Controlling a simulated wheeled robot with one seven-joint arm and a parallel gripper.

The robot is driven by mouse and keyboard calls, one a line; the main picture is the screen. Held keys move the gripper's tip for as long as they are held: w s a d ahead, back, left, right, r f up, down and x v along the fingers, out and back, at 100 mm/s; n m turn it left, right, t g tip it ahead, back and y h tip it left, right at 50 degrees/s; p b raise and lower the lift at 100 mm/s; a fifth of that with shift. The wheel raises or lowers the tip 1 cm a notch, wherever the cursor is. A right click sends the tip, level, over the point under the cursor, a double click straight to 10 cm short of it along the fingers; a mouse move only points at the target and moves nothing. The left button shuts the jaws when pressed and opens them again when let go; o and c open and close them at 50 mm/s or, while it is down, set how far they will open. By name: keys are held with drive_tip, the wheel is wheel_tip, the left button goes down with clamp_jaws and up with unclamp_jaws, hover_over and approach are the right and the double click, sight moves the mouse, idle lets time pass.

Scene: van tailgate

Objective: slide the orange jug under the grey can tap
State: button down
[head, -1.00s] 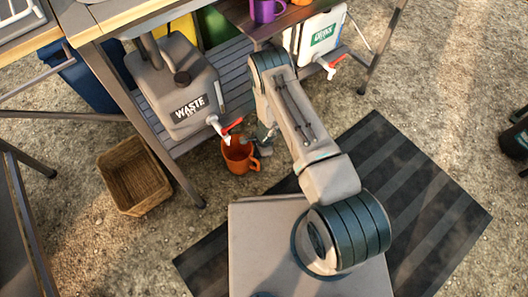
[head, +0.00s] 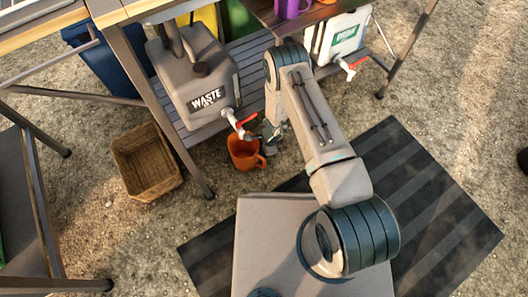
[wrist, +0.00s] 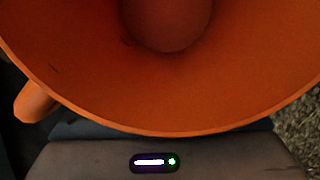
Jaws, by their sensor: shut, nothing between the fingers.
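The orange jug (head: 243,155) stands upright on the gravel, below and in front of the grey can (head: 196,90) marked WASTE. The can's red-handled tap (head: 236,122) shows just above the jug's back rim; I cannot tell whether the spout is exactly over the opening. My gripper (head: 271,139) is low beside the jug's right rear side, shut and empty, partly hidden by my arm; touching or apart is unclear. In the wrist view the open mouth of the jug (wrist: 90,75) fills most of the picture, with its handle at the left. My fingertips do not show there.
A wicker basket (head: 147,165) sits left of a table leg on the gravel. A white can (head: 336,38) with another red tap stands on the slatted shelf at right. A dark striped mat (head: 420,190) lies at right.

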drive_tip(key=d, duration=0.1)
drive_tip(key=w+d, duration=0.1)
drive_tip(key=d, duration=0.2)
drive_tip(key=shift+w+d+r, duration=0.1)
drive_tip(key=shift+w+r, duration=0.1)
drive_tip(key=shift+w, duration=0.05)
drive_tip(key=p+v, duration=0.4)
drive_tip(key=v, duration=0.5)
drive_tip(key=shift+r, duration=0.3)
